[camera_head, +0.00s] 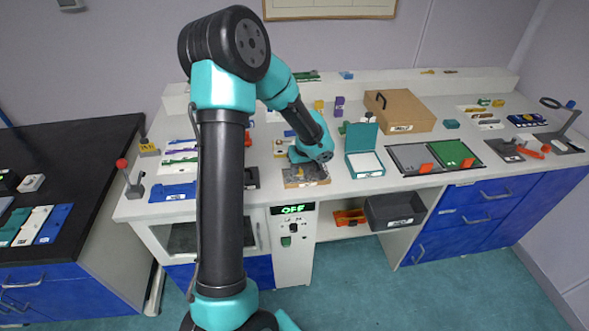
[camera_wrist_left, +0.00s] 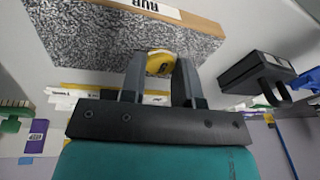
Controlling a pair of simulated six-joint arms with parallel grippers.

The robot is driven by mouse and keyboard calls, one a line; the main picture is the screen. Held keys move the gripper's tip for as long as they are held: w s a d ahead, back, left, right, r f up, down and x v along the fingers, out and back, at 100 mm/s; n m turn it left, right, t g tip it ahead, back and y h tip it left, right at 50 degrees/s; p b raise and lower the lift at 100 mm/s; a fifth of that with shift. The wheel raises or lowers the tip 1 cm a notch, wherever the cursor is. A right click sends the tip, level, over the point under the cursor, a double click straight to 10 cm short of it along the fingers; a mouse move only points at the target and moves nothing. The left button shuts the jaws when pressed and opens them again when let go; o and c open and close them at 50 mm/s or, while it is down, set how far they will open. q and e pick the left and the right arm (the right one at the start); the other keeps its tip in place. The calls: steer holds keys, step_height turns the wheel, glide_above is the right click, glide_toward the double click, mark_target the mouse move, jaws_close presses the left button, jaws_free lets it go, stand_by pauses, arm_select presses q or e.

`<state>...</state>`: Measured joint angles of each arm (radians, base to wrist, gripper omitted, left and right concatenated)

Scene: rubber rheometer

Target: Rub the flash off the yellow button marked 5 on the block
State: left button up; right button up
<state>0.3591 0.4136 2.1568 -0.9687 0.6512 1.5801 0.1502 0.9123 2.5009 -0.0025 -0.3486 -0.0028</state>
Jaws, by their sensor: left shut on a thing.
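The yellow button (camera_wrist_left: 159,63) is between the fingertips of my left gripper (camera_wrist_left: 158,72), which is shut on it. Any number on the button cannot be made out. The block (camera_wrist_left: 100,35) has a speckled grey rough face, a wooden edge and a label reading RUB. In the left wrist view the button overlaps the block's face near its edge; whether they touch cannot be told. In the head view the block (camera_head: 292,184) lies near the bench's front edge, with my left wrist over it hiding the fingers and button. My right gripper is not in view.
A teal open box (camera_head: 366,172) stands right of the block, with a tray (camera_head: 413,157) beyond it. A cardboard box (camera_head: 400,110) is behind. A red-knobbed stand (camera_head: 133,180) is at the bench's left end. A dark bin (camera_head: 396,211) sits below the bench top.

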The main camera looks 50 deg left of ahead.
mark_target(312, 173)
arm_select(q)
steer(key=shift+w+d, duration=0.25)
steer(key=shift+w, duration=0.05)
steer(key=shift+w+d+f, duration=0.1)
steer(key=shift+w+d, duration=0.4)
steer(key=shift+w, duration=0.2)
steer(key=shift+w+d+f, duration=0.1)
steer(key=shift+w+d, duration=0.4)
steer(key=shift+w, duration=0.2)
steer(key=shift+w+d, duration=0.15)
steer(key=shift+w, duration=0.05)
steer(key=shift+w+d+r, duration=0.1)
steer(key=shift+w+d, duration=0.4)
steer(key=shift+w, duration=0.2)
steer(key=shift+w+d, duration=0.45)
steer(key=shift+w, duration=0.2)
steer(key=shift+s+a, duration=0.1)
